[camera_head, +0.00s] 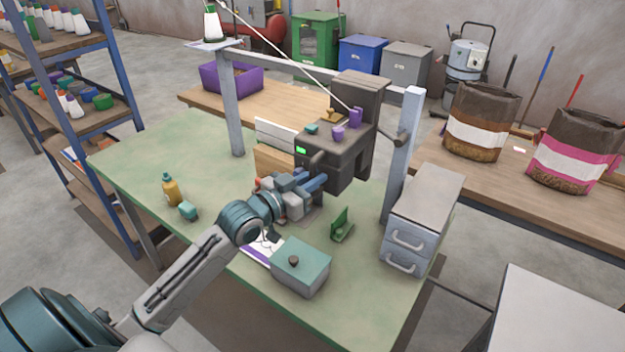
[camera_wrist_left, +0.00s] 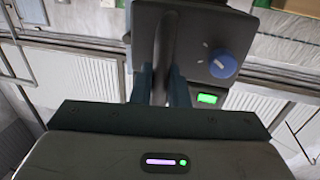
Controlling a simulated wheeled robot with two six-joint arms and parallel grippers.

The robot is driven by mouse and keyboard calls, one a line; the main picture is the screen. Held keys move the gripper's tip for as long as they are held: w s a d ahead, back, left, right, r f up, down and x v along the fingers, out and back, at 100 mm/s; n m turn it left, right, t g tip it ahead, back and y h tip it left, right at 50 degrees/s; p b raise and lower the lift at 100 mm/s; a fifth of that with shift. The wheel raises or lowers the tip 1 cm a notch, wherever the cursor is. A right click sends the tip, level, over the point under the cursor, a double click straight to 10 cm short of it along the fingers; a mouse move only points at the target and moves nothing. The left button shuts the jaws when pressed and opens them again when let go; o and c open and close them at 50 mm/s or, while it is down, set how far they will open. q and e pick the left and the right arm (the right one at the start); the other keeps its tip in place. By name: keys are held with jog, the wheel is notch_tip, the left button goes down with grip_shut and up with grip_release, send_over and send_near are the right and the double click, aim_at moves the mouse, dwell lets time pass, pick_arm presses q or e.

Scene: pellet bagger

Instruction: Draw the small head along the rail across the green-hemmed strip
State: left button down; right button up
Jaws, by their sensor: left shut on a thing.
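The small head (camera_head: 345,150) is a dark grey sewing machine with a lit green display, standing over the green table below a grey metal rail (camera_head: 275,66). My left gripper (camera_head: 316,180) is at its near side. In the left wrist view the gripper's fingers (camera_wrist_left: 163,85) are shut on either side of a dark upright handle (camera_wrist_left: 167,45) on the head. A blue knob (camera_wrist_left: 222,64) and the green display (camera_wrist_left: 207,98) show beside it. I cannot make out a green-hemmed strip; it may be hidden behind the head and arm. My right gripper is not in view.
A teal box (camera_head: 300,272), a small green holder (camera_head: 342,226) and a grey drawer unit (camera_head: 432,205) stand at the right of the table. An amber bottle (camera_head: 171,190) stands left. Posts hold the rail; thread runs down to the head. The table's left is mostly clear.

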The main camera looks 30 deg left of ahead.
pick_arm(q)
jog(key=shift+s+f, duration=0.1)
jog(key=shift+f, duration=0.2)
jog(key=c, duration=1.7)
grip_release()
jog(key=shift+d, duration=0.15)
jog(key=shift+o, duration=1.1)
jog(key=shift+d, duration=0.3)
jog(key=shift+d+r, duration=0.15)
jog(key=shift+d, duration=0.1)
jog(key=shift+a, duration=0.25)
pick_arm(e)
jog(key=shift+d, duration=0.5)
pick_arm(q)
jog(key=shift+r, duration=0.1)
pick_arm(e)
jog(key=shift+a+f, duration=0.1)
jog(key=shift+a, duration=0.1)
